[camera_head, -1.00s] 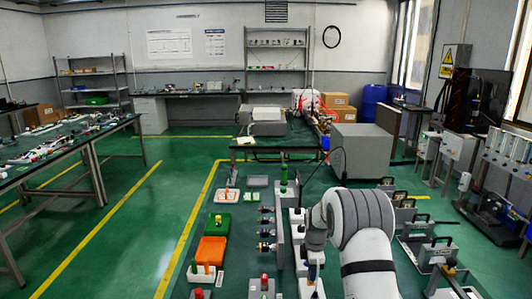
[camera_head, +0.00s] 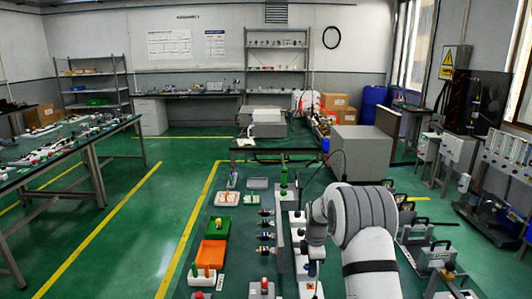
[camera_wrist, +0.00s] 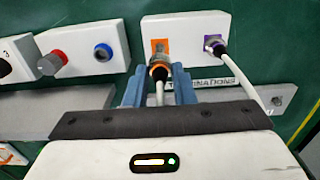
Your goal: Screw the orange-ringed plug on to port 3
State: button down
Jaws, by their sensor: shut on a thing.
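In the wrist view, the orange-ringed plug (camera_wrist: 159,68) is between the blue fingers of my gripper (camera_wrist: 160,76), which are shut on it. Its white cable hangs toward the camera. At the left edge, a white housing (camera_wrist: 75,42) bears a "3" beside a dark, cropped round part (camera_wrist: 5,68). In the head view, my gripper (camera_head: 312,270) is low over the bench, its fingertips small and partly hidden.
A purple-ringed plug (camera_wrist: 214,46) with a white cable sits on the same block, just right of my gripper. An orange tray (camera_head: 212,253) lies left on the bench.

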jog(key=shift+r, duration=0.5)
jog(key=shift+a, duration=0.1)
dwell(0.3)
jog(key=shift+s+a+f+b, duration=0.15)
jog(key=shift+s+a+b, duration=0.25)
jog(key=shift+s+a, duration=0.5)
jog(key=shift+s+a+f+b, duration=0.1)
jog(key=shift+s+a+b, duration=0.25)
jog(key=shift+s+a, duration=0.5)
jog(key=shift+s+d, duration=0.1)
jog(key=shift+d, duration=0.05)
jog(key=shift+s+a+f+b, duration=0.2)
jog(key=shift+s+a+b, duration=0.55)
jog(key=shift+s+a, duration=1.05)
jog(key=shift+s, duration=0.1)
jog(key=shift+s+a+f+b, duration=0.15)
jog(key=shift+s+a+b, duration=0.15)
jog(key=shift+s+a, duration=0.55)
jog(key=shift+s+a+f+b, duration=0.1)
jog(key=shift+s+a+b, duration=0.2)
jog(key=shift+s+a, duration=0.55)
